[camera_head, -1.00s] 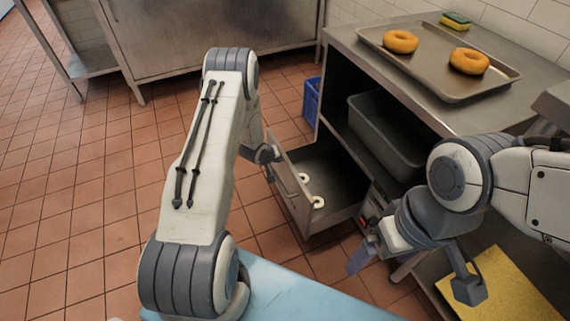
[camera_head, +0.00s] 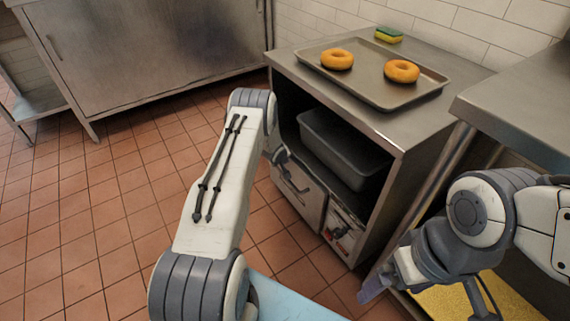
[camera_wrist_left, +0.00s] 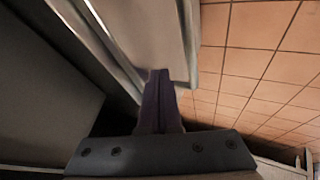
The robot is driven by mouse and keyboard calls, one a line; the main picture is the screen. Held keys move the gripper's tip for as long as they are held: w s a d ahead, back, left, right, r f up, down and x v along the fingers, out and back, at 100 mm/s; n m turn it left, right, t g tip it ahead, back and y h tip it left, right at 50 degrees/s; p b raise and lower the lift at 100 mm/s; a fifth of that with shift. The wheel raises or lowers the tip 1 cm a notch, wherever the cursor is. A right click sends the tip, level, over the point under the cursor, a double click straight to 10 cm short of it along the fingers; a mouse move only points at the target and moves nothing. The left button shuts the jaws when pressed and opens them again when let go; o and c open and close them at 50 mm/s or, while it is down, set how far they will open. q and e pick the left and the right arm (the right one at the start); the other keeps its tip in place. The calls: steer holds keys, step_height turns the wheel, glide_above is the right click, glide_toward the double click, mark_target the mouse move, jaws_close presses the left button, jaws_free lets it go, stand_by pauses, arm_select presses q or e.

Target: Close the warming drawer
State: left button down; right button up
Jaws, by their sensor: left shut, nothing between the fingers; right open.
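The warming drawer (camera_head: 303,201) is low in the steel cabinet. Its front is nearly flush with the cabinet, and its inside is hidden in the head view; I cannot tell if a small gap is left. My left gripper (camera_head: 290,178) is shut and empty at the top of the drawer front, by its handle. In the left wrist view, the shut fingers (camera_wrist_left: 160,100) point at a pale panel with a metal edge, probably the drawer front (camera_wrist_left: 155,35). My right gripper (camera_head: 428,298) is open and empty, in front of the cabinet's right side.
A grey bin (camera_head: 340,148) sits on the shelf above the drawer. A tray (camera_head: 385,97) with two bagels (camera_head: 402,71) and a sponge (camera_head: 388,35) are on top. A control panel (camera_head: 342,230) is right of the drawer. Tiled floor at left is clear.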

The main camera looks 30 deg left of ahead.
arm_select(q)
steer(key=shift+w+d, duration=0.2)
steer(key=shift+w, duration=0.15)
steer(key=shift+w+d+r, duration=0.1)
steer(key=shift+w+d, duration=0.05)
steer(key=s+a+r+p, duration=0.1)
steer(key=s+r+p, duration=0.4)
steer(key=s+r, duration=0.4)
steer(key=s+d+r+m+g+h, duration=0.1)
steer(key=s+d+r+m, duration=0.3)
steer(key=d+r, duration=0.65)
steer(key=s+d+r+m+g, duration=0.2)
steer(key=s+d+r+m, duration=0.2)
steer(key=d+r, duration=0.65)
steer(key=s+d+r+m+g+h, duration=0.1)
steer(key=s+d+r+m, duration=0.15)
steer(key=s+d, duration=0.35)
steer(key=s+d+r+m+g, duration=0.1)
steer(key=s+d+r+m, duration=0.15)
steer(key=s+d, duration=0.4)
steer(key=s+r+m+g, duration=0.25)
steer(key=s+m, duration=0.25)
steer(key=s, duration=1.3)
step_height(320, 180, up, 29)
steer(key=p, duration=2.8)
steer(key=shift+w+a+p, duration=0.3)
steer(key=shift+p, duration=0.05)
